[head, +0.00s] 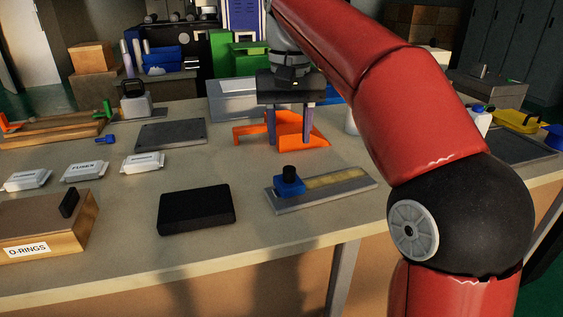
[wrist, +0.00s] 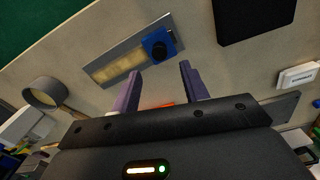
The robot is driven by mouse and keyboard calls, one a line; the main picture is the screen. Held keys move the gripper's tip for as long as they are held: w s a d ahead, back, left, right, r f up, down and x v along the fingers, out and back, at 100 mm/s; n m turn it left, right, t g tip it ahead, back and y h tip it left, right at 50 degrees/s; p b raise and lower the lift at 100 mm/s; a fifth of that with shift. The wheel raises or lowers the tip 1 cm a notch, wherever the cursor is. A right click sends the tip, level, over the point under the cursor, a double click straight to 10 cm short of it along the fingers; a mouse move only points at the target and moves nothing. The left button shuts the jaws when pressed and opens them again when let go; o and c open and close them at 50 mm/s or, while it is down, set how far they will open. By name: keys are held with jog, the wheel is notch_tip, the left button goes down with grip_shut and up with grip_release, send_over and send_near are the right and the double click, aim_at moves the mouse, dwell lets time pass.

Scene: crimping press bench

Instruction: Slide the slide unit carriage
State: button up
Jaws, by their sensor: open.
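The slide unit is a grey rail (head: 335,190) with a yellowish strip, lying flat on the bench. Its blue carriage (head: 289,184) with a black knob (head: 289,172) sits at the rail's left end. In the wrist view the rail (wrist: 120,52) shows at upper left, with the blue carriage (wrist: 160,47) at its right end. My gripper (head: 289,144) is open and empty, pointing down above the bench behind the slide unit, over an orange bracket-like part. Its purple fingers (wrist: 161,97) are apart in the wrist view, away from the carriage.
The orange part (head: 288,128) lies behind the slide unit, below my gripper. A black block (head: 196,209) lies left of the rail. A wooden O-rings box (head: 40,228), white packets (head: 83,171) and a grey plate (head: 171,135) are further left. Bench around the carriage is clear.

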aim_at(289, 168)
notch_tip(289, 168, down, 8)
jog(key=shift+r+b, duration=0.2)
jog(key=shift+b, duration=0.35)
jog(key=shift+c, duration=0.3)
grip_shut()
